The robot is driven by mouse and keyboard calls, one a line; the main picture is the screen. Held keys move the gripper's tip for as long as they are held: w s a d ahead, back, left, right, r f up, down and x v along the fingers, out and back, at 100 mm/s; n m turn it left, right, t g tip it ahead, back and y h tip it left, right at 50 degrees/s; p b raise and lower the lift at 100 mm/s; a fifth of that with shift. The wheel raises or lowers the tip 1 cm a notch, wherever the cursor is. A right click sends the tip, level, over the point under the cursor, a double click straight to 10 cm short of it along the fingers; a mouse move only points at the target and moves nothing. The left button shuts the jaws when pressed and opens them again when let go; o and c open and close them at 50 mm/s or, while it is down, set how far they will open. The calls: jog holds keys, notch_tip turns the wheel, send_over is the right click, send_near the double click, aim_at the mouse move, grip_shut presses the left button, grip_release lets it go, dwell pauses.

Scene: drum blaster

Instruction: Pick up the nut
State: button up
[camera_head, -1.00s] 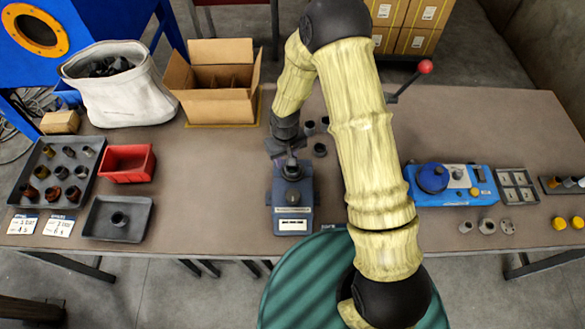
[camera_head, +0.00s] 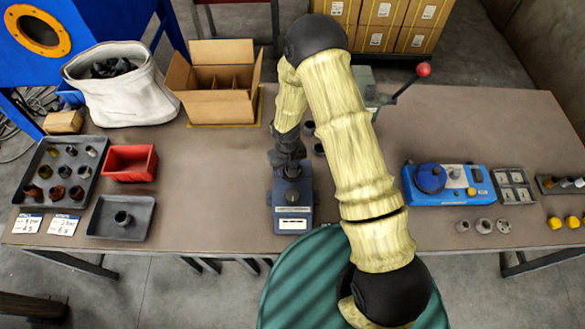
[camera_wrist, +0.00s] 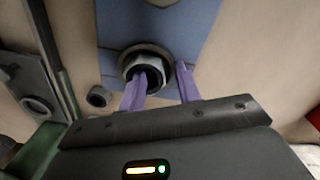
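The nut (camera_wrist: 145,64) is a grey metal hexagonal ring in the wrist view, seated on a blue fixture (camera_wrist: 112,38). In the head view the fixture (camera_head: 292,222) is a small dark blue block with a white label at the table's front, and my gripper hides its top. My gripper (camera_head: 289,165) is right over the fixture. In the wrist view its two purple fingers (camera_wrist: 164,74) are apart. The left finger overlaps the nut's near part, and the right finger is beside it on the right. I cannot tell whether either finger touches the nut.
To the left are a tray (camera_head: 97,165) of several round parts, a red bin (camera_head: 130,177) and a tray with one part (camera_head: 98,230). A cardboard box (camera_head: 225,108) stands behind. A blue device (camera_head: 450,198) is at right. A red-knobbed lever (camera_head: 408,84) rises behind my arm.

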dwell(0.3)
grip_shut()
jog(key=shift+r, duration=0.15)
notch_tip(320, 180, up, 10)
jog(key=b, duration=0.2)
dwell(0.3)
dwell(0.4)
